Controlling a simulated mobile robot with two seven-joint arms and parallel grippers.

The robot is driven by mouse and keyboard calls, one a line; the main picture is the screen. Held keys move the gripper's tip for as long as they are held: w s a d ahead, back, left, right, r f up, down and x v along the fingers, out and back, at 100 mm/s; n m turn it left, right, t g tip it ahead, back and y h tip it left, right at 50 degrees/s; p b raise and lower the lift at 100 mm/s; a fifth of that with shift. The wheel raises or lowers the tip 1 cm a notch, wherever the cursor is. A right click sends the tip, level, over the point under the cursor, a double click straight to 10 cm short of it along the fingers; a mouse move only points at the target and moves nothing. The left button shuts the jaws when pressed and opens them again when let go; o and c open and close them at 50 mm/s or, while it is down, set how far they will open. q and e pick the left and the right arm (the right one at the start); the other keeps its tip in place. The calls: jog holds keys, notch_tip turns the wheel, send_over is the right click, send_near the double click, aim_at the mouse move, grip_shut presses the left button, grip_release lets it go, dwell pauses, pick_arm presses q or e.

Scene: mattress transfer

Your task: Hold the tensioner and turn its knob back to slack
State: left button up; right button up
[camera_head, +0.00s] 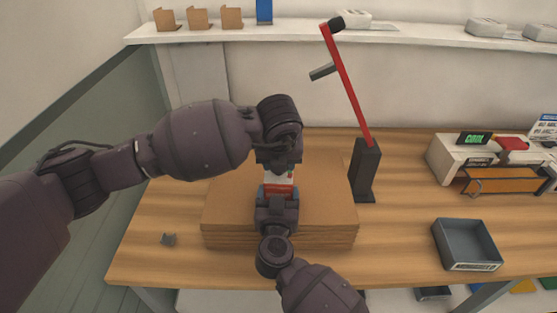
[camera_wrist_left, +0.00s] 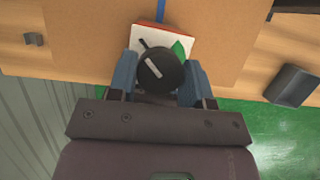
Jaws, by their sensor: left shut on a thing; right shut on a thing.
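The tensioner (camera_head: 281,188), with a red and white body, sits above the brown cardboard stack (camera_head: 327,206), mostly hidden between my grippers in the head view. In the left wrist view, its body shows as a red and white block (camera_wrist_left: 178,38) with a green patch. Its dark round knob (camera_wrist_left: 158,74) bears a white line, tilted in the picture. My left gripper (camera_wrist_left: 160,80) is shut on the knob, one finger on each side; in the head view it comes in from behind the tensioner (camera_head: 280,167). My right gripper (camera_head: 277,193) is shut on the tensioner body from the front.
A red lever on a black stand (camera_head: 366,170) rises right of the stack. A grey tray (camera_head: 466,243) lies at the right front. A small grey block (camera_head: 168,239) lies left of the stack. A white machine (camera_head: 447,158) stands at the right. A shelf (camera_head: 290,33) runs along the back.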

pick_arm(q)
jog(key=n+y, duration=0.1)
jog(key=n, duration=0.3)
jog(key=shift+w+d+y, duration=0.1)
jog(key=shift+y, duration=0.3)
pick_arm(e)
jog(key=shift+r, duration=0.1)
pick_arm(q)
jog(key=shift+n+g+y, duration=0.5)
jog(key=shift+n+y, duration=0.1)
jog(key=shift+n, duration=1.5)
pick_arm(e)
jog(key=shift+a, duration=0.1)
pick_arm(q)
jog(key=o, duration=0.9)
jog(key=v, duration=1.2)
jog(key=shift+w, duration=0.1)
